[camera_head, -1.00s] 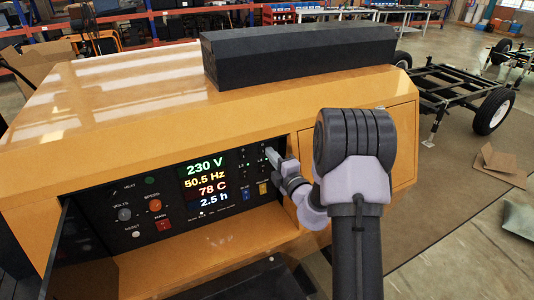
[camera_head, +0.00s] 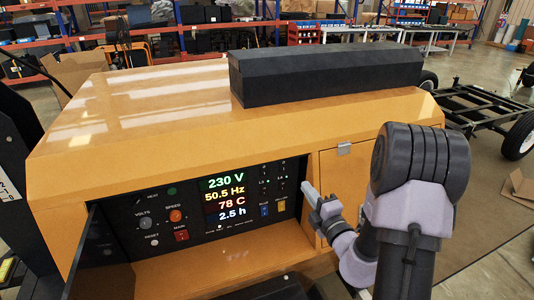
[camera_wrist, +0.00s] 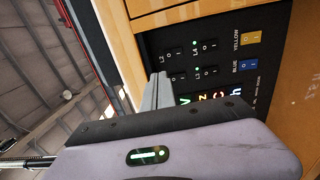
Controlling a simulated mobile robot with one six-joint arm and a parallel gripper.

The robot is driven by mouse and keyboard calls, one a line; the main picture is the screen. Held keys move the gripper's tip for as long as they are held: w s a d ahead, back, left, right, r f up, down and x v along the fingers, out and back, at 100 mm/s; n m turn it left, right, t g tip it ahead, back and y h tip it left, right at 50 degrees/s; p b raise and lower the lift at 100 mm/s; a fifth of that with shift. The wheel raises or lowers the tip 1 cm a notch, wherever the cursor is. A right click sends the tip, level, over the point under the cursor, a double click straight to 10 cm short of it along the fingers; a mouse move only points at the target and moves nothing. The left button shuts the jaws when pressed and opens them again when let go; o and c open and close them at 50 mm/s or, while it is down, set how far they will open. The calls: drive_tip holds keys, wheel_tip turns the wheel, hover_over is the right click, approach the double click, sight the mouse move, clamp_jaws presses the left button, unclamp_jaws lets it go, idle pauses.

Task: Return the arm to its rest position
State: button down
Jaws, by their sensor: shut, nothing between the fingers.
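My gripper (camera_head: 309,193) is in front of the right end of the black control panel (camera_head: 153,203), apart from it, with its fingers together and empty. In the wrist view the gripper's closed fingers (camera_wrist: 157,92) point toward the panel's switches. My arm bends down to the right of the panel in the head view. The panel display reads 230 V, 50.5 Hz, 78 C and 2.5 h. Small switches (camera_head: 265,181) labelled L1 to L4 sit right of the display, above a blue switch (camera_head: 265,210) and a yellow switch (camera_head: 281,205).
The yellow housing (camera_head: 130,120) carries a long black box (camera_head: 325,75) on top. An open dark panel door (camera_head: 98,255) hangs at the lower left. A wheeled trailer frame (camera_head: 480,115) stands behind on the right.

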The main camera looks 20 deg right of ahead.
drive_tip(key=s+a+r+n+g+y+b, duration=0.1)
drive_tip(key=a+r+n+y, duration=0.2)
drive_tip(key=a+n+y, duration=0.3)
drive_tip(key=a+r+n+g+y+b, duration=0.1)
drive_tip(key=a+r+n+g+y, duration=0.15)
drive_tip(key=a+n, duration=0.45)
drive_tip(key=s+a+r+n+g+y+b, duration=0.1)
drive_tip(key=s+a+n+g+y, duration=0.1)
drive_tip(key=s+a+n+g, duration=0.45)
drive_tip(key=s+a+n+g+y+b, duration=0.1)
drive_tip(key=s+a+n+y, duration=0.1)
drive_tip(key=s+a+n, duration=0.5)
drive_tip(key=s+a+f+n+g+h+b, duration=0.25)
drive_tip(key=s+f+n+g+h, duration=0.2)
drive_tip(key=s+n, duration=0.75)
drive_tip(key=d+n+t+h, duration=0.3)
drive_tip(key=d+n+h, duration=0.3)
drive_tip(key=n, duration=0.5)
drive_tip(key=shift+d+r, duration=0.25)
drive_tip(key=shift+d, duration=0.1)
